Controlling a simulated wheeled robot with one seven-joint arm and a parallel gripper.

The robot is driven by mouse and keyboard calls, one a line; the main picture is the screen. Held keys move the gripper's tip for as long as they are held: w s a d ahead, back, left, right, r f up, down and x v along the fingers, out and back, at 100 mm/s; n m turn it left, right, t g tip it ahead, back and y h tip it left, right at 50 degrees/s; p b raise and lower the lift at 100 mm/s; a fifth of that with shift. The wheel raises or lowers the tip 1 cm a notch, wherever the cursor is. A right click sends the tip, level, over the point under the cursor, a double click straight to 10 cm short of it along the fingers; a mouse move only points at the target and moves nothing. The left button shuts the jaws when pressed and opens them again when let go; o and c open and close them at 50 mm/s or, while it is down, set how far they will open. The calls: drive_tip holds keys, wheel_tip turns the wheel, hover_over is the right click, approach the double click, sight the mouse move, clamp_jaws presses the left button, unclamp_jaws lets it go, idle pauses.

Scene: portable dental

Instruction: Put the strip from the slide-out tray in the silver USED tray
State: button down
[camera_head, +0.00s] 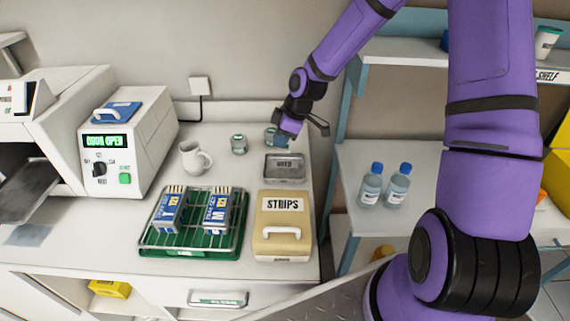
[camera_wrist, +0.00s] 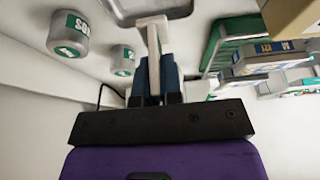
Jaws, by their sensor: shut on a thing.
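In the wrist view, my gripper (camera_wrist: 154,76) is shut on a pale strip (camera_wrist: 153,40) between its two dark blue fingers. The strip's wider end juts past the fingertips. The silver USED tray (camera_wrist: 117,10) shows in part at the top of that view, overlapped by the strip's end. In the head view, the USED tray (camera_head: 285,179) lies on the counter, and my gripper (camera_head: 288,138) is just behind and above it. The strip cannot be made out there. The grey slide-out tray (camera_head: 30,190) extends from the open machine at the left and looks empty.
Two small lidded jars (camera_head: 239,145) stand behind the USED tray, one partly behind my gripper. A yellowish STRIPS box (camera_head: 283,228) is in front of it. A green rack (camera_head: 185,240) with blue packets and a white mug (camera_head: 194,158) are to its left.

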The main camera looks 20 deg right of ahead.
wheel_tip(320, 180, down, 4)
drive_tip(key=shift+r, duration=0.1)
drive_tip(key=shift+f, duration=2.1)
drive_tip(key=shift+a, duration=0.1)
drive_tip(key=c, duration=1.3)
unclamp_jaws()
drive_tip(key=shift+f, duration=0.1)
drive_tip(key=s+d+r+m+h, duration=0.1)
drive_tip(key=s+d+r, duration=0.15)
drive_tip(key=r, duration=0.45)
drive_tip(key=s+d+r+m+h, duration=0.1)
drive_tip(key=s+r+m+h, duration=0.15)
drive_tip(key=r, duration=0.45)
drive_tip(key=s+d+r, duration=0.2)
drive_tip(key=s+r, duration=0.1)
drive_tip(key=r, duration=0.5)
drive_tip(key=s+r+m+t, duration=0.1)
drive_tip(key=s+r+m, duration=0.2)
drive_tip(key=s+r, duration=0.2)
drive_tip(key=s+d+r+m+t, duration=0.1)
drive_tip(key=s+r+m, duration=0.2)
drive_tip(key=s+r, duration=0.3)
drive_tip(key=s+r+m+t, duration=0.1)
drive_tip(key=s+r+m, duration=0.3)
drive_tip(key=s, duration=0.7)
drive_tip(key=shift+d+r+h, duration=0.25)
drive_tip(key=shift+r+h, duration=0.1)
drive_tip(key=shift+r, duration=0.4)
